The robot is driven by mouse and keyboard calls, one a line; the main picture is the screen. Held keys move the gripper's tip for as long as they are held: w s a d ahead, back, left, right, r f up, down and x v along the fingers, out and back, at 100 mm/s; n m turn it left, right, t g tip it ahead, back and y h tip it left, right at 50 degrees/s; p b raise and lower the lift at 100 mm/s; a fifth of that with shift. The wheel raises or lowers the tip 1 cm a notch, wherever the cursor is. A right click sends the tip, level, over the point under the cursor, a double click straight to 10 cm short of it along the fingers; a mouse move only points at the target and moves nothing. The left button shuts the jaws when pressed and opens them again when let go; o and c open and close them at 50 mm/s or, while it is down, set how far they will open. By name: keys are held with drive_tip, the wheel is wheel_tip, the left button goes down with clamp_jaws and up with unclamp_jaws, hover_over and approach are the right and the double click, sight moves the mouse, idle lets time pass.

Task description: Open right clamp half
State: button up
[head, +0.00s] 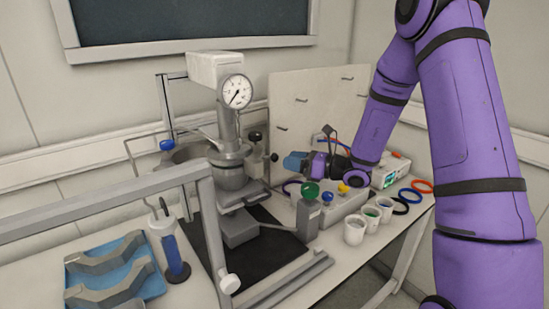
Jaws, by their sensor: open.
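The pressure reactor (231,175) stands left of centre in the head view, a grey metal vessel under a round gauge (235,91). A grey collar (230,153) circles it where head and vessel meet. Its right side carries dark knobs (255,136). I cannot make out the clamp's seam or whether its right half is closed. My gripper (286,161) is to the right of the reactor at about collar height, pointing left at it. It is small and partly blurred against the pale panel; I see nothing held. Contact with the clamp cannot be told.
A blue tray (155,284) with two grey curved brackets (106,256) lies front left. A grey frame rail (90,207) crosses the front. A green-topped bottle (308,214), a grey valve box (343,207) and several white cups (354,231) crowd the bench below my gripper.

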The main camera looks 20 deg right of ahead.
sight(275, 156)
drive_tip(key=x, duration=0.6)
clamp_jaws()
